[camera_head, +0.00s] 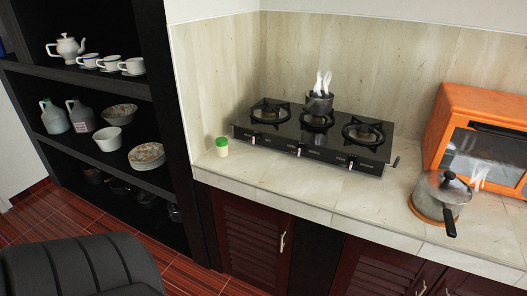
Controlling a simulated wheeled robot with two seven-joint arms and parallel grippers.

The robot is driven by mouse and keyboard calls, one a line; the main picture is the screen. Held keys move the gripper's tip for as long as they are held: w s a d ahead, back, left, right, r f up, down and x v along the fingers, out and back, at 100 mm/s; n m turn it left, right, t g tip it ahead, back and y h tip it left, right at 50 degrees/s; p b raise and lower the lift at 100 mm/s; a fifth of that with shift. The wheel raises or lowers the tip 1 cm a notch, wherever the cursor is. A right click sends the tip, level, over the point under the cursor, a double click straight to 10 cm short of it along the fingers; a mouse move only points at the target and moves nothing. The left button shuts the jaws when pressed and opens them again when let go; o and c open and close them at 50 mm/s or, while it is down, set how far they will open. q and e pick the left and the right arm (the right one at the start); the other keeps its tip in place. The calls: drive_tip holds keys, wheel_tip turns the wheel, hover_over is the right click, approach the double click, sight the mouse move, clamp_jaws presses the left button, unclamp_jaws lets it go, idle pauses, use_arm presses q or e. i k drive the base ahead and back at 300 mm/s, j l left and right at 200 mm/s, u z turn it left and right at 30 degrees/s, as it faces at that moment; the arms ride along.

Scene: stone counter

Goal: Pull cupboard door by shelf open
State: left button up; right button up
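A dark red-brown cupboard door (248,240) with louvred slats sits under the stone counter, just right of the black shelf (100,82). It looks shut. Its silver upright handle (283,242) is near the door's right edge. Further right under the counter are another louvred door (375,270) with a handle (421,287) and part of a third door (470,284), cut off by the frame's bottom edge. Neither of my grippers is in the view.
The counter (300,190) holds a black gas stove (315,135), a small jar (222,147), a pot (440,195) with its handle over the front edge, and an orange oven (480,135). A black padded chair-like object (80,268) is at lower left. Tiled floor (50,218) shows left.

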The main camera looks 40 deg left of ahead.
sight(255, 239)
drive_tip(key=u, duration=1.5)
